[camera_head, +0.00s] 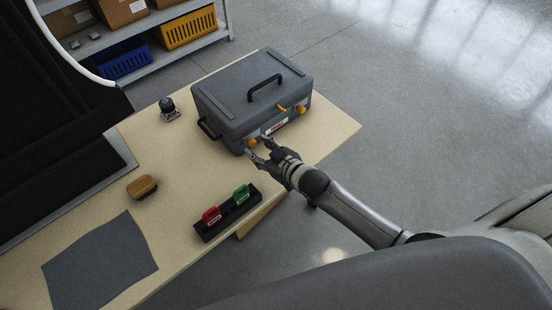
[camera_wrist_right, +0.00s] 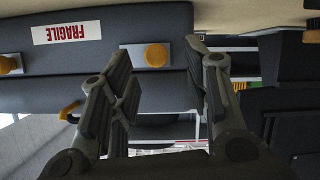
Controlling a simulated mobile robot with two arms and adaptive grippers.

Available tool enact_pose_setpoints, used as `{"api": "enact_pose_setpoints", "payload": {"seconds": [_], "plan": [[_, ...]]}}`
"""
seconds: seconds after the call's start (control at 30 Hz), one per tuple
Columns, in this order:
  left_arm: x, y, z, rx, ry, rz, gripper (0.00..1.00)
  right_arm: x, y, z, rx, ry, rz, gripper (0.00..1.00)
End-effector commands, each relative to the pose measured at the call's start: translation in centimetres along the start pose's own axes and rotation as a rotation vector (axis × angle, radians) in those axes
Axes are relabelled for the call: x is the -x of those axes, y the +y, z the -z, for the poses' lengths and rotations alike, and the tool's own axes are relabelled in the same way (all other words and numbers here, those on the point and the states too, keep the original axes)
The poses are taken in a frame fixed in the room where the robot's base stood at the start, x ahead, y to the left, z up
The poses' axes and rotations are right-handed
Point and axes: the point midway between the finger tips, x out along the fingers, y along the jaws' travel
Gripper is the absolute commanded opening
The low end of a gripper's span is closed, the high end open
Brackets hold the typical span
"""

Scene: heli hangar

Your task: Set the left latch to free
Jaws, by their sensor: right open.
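A grey case (camera_head: 240,92) with a black top handle lies closed on the table. Its front carries the orange left latch knob (camera_head: 252,142) and, past a FRAGILE label, the orange right latch knob (camera_head: 301,109). My right gripper (camera_head: 260,149) is open and empty, close in front of the left latch. In the right wrist view, which shows the label upside down, the left latch knob (camera_wrist_right: 156,55) on its metal plate appears between the spread fingertips (camera_wrist_right: 160,66). I cannot tell whether they touch it. My left gripper is not in view.
On the tan table (camera_head: 180,195) are a black holder (camera_head: 228,213) with red and green handled pieces, a wooden-topped block (camera_head: 142,187), a grey mat (camera_head: 98,262) and a small dark knobbed device (camera_head: 168,108). A shelf with bins (camera_head: 188,29) stands behind.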

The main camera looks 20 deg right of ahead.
Motion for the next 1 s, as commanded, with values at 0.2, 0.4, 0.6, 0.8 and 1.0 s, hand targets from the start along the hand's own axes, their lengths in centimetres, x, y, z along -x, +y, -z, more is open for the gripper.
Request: {"api": "enact_pose_setpoints", "payload": {"seconds": [0.2, 0.4, 0.6, 0.8, 1.0], "plan": [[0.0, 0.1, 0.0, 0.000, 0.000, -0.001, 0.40, 4.0, -0.1, -0.2, 0.000, -0.003, 0.001, 0.44], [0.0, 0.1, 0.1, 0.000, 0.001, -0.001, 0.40, 7.1, -0.1, -0.1, 0.001, -0.003, 0.002, 0.44], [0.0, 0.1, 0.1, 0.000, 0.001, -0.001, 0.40, 8.6, -0.1, -0.1, 0.000, -0.002, 0.002, 0.44], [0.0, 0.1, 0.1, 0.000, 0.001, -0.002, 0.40, 8.9, -0.1, 0.0, 0.000, -0.001, 0.002, 0.44], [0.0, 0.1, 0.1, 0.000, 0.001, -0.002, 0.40, 8.9, -0.1, 0.0, 0.000, -0.001, 0.002, 0.44]]}}
